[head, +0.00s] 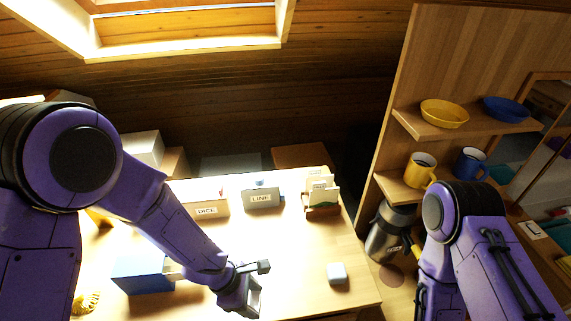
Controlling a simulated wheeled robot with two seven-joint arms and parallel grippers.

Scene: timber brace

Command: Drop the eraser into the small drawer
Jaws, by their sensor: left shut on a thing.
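My left gripper (252,287) is low over the bright table, right of the blue box. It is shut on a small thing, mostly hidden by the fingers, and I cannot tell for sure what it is. The blue box (141,277) stands at the left, partly behind my left arm.
A DICE bin (207,211), a LINE bin (262,200) and a card holder (322,200) stand along the table's back. A grey canister (388,232) stands right of the table. Shelves hold yellow and blue bowls and mugs. The table's middle is clear.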

